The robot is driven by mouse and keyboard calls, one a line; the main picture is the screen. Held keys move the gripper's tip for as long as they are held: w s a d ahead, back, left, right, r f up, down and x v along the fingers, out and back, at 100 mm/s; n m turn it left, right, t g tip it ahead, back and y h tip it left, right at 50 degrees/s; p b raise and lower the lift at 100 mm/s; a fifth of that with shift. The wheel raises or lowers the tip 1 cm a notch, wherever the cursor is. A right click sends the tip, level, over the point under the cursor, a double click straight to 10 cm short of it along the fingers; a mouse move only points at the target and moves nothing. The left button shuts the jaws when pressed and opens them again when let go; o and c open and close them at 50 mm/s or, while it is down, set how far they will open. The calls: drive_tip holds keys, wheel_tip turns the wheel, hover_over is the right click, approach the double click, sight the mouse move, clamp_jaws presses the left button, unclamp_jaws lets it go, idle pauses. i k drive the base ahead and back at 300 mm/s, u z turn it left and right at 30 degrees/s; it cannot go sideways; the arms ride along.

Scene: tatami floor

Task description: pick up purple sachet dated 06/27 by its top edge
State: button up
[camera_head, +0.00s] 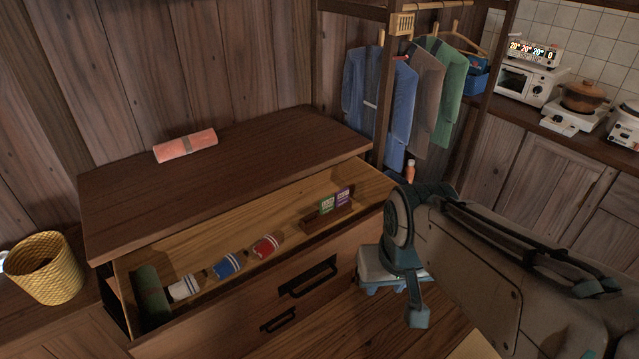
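A small purple sachet (343,197) stands upright in the right part of the open drawer (205,254), in a small dark wooden holder (328,219). A green sachet (327,205) stands just left of it. Both have pale print, too small for me to read a date. My gripper (398,288) is in front of the drawer's right end, lower in the picture than the sachets and to their right. It is apart from both sachets. Its fingers are seen at an angle that does not show whether they are open or shut.
The drawer also holds a dark green roll (151,294) and white, blue (228,263) and red (266,246) rolled cloths. A pink roll (186,146) lies on the chest top. A yellow basket (46,268) stands at left. Clothes (380,85) hang behind the chest's right end.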

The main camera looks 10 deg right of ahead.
sight(341, 197)
drive_tip(key=z, duration=1)
drive_tip(key=i, duration=1)
drive_tip(key=u, duration=1.95)
